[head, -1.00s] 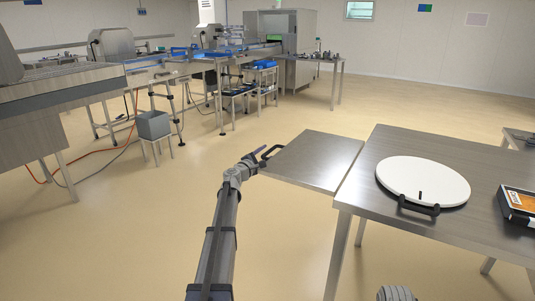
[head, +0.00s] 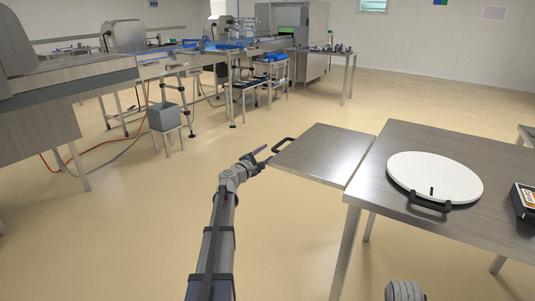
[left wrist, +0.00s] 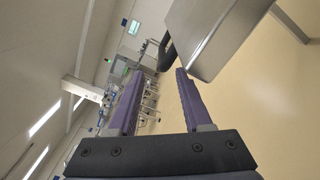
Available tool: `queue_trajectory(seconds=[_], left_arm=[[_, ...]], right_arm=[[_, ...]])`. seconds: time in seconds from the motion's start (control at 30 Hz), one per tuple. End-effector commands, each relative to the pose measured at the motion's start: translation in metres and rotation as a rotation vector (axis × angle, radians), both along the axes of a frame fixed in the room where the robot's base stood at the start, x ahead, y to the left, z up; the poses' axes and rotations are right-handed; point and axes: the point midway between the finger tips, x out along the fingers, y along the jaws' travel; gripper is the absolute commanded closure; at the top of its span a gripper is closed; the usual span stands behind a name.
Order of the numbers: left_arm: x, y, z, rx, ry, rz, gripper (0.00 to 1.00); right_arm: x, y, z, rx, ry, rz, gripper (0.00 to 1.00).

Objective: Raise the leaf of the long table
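The long table's leaf (head: 322,152) is a steel panel at the left end of the long table (head: 440,225). It looks about level with the tabletop, with a thin dark seam between them. A black bar handle (head: 283,144) sits on the leaf's left edge. My left gripper (head: 262,154) is just left of and below this handle, apart from it. In the left wrist view, my left gripper's purple fingers (left wrist: 160,103) are spread with nothing between them. The handle (left wrist: 165,50) and the leaf (left wrist: 215,35) show beyond the fingertips. My right gripper is not in view.
A white round lid (head: 435,177) with black handles lies on the long table. A black-and-orange box (head: 526,200) is at the right edge. A grey bin (head: 164,117) on a stand and machine lines are at the back left. Floor between is clear.

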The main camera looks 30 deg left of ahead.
Motion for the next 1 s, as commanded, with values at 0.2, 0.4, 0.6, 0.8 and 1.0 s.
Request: queue_trajectory(seconds=[0.2, 0.4, 0.6, 0.8, 1.0], left_arm=[[-0.016, -0.001, 0.0, 0.0, 0.0, -0.001, 0.5], [-0.029, 0.0, 0.0, 0.0, 0.0, 0.0, 0.5], [-0.043, 0.001, 0.0, 0.0, 0.0, 0.0, 0.5], [-0.056, 0.001, 0.0, 0.001, 0.001, -0.001, 0.5], [-0.069, 0.002, 0.0, 0.001, 0.0, 0.0, 0.5]], right_arm=[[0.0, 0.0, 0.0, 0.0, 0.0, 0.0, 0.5], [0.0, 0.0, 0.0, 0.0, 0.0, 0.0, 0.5], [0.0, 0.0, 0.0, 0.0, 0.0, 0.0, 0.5], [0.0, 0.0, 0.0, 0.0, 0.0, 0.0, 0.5], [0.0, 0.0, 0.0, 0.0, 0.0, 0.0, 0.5]])
